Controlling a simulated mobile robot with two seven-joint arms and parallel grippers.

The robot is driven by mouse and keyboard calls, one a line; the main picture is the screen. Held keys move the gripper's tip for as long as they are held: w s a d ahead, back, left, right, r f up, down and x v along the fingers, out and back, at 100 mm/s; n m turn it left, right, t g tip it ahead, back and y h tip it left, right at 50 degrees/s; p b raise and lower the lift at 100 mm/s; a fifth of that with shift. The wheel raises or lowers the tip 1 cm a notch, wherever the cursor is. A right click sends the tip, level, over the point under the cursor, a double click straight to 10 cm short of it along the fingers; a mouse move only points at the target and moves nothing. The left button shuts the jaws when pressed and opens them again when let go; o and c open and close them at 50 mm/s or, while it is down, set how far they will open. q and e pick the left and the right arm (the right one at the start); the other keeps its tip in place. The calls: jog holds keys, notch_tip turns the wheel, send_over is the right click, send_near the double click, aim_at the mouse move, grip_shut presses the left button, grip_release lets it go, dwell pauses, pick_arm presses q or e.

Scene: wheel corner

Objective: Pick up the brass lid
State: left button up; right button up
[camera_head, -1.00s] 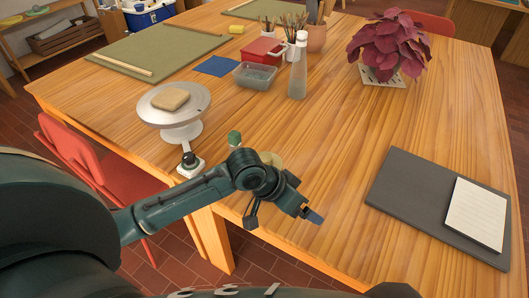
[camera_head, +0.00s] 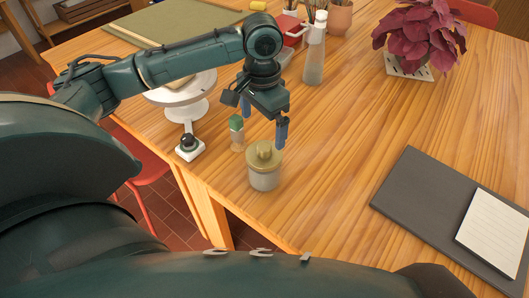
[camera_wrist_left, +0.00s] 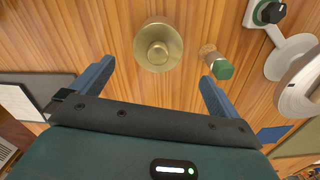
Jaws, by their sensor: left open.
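The brass lid (camera_head: 263,154) is round with a knob and sits on a pale grey jar (camera_head: 264,181) near the table's front edge. My left gripper (camera_head: 265,120) is open, its blue fingers pointing down, above and behind the lid. In the left wrist view, the lid (camera_wrist_left: 158,45) lies ahead of the open gripper (camera_wrist_left: 157,72), roughly in line with the gap between the fingers. The fingers look apart from it, and nothing is between them. My right gripper is not in view.
A small green-capped bottle (camera_head: 237,132) stands close left of the jar. A joystick-like knob on a white base (camera_head: 190,148) and a pale turntable (camera_head: 182,105) are farther left. A dark board (camera_head: 420,205) lies right. The wood between is clear.

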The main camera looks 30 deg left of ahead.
aim_at(263, 146)
pick_arm(q)
notch_tip(263, 146, down, 8)
jog(key=shift+s+d+r, duration=0.1)
dwell(0.4)
jog(key=c, duration=0.9)
